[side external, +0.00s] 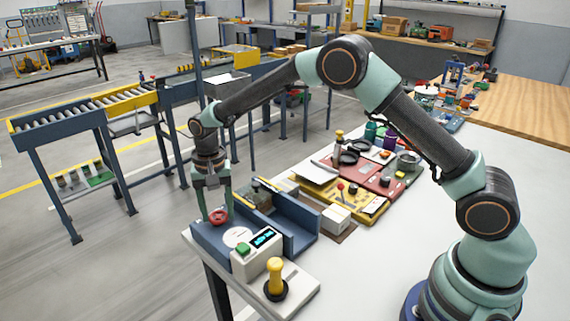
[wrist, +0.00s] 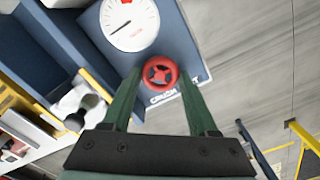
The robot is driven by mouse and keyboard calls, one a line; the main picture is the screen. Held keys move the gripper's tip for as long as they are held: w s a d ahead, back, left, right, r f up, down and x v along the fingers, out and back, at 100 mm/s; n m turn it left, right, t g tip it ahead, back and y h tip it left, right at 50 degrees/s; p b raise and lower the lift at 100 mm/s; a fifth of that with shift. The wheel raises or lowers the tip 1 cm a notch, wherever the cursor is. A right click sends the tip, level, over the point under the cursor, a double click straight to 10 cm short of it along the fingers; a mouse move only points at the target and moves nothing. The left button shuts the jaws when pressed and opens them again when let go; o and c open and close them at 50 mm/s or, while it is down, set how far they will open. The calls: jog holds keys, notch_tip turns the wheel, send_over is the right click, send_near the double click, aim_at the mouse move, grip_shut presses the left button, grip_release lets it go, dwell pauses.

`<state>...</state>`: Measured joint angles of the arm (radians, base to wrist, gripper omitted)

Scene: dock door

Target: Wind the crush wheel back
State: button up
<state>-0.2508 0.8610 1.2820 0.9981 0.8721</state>
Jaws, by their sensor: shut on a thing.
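The crush wheel (side external: 216,216) is a small red handwheel on a blue panel at the near left end of the bench unit. It also shows in the wrist view (wrist: 160,73), with printed lettering beside it, partly hidden by a finger. My gripper (side external: 217,208) points down over it. Its green fingers (wrist: 161,78) stand on either side of the wheel's rim and are shut on it. A round white dial (wrist: 130,22) is next to the wheel; its thin dark needle points to the lower left in the wrist view. The dial also shows in the side view (side external: 238,237).
A control box (side external: 257,252) with a green button and a lit display stands close to the wheel. A yellow knobbed lever (side external: 275,277) is in front. Blue channel walls (side external: 290,222) rise behind. A yellow tray (side external: 345,200) of parts lies farther right.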

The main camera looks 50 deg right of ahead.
jog(key=shift+n, duration=0.3)
jog(key=n, duration=0.4)
jog(key=shift+n, duration=2.1)
jog(key=o, duration=1.4)
jog(key=shift+r, duration=0.1)
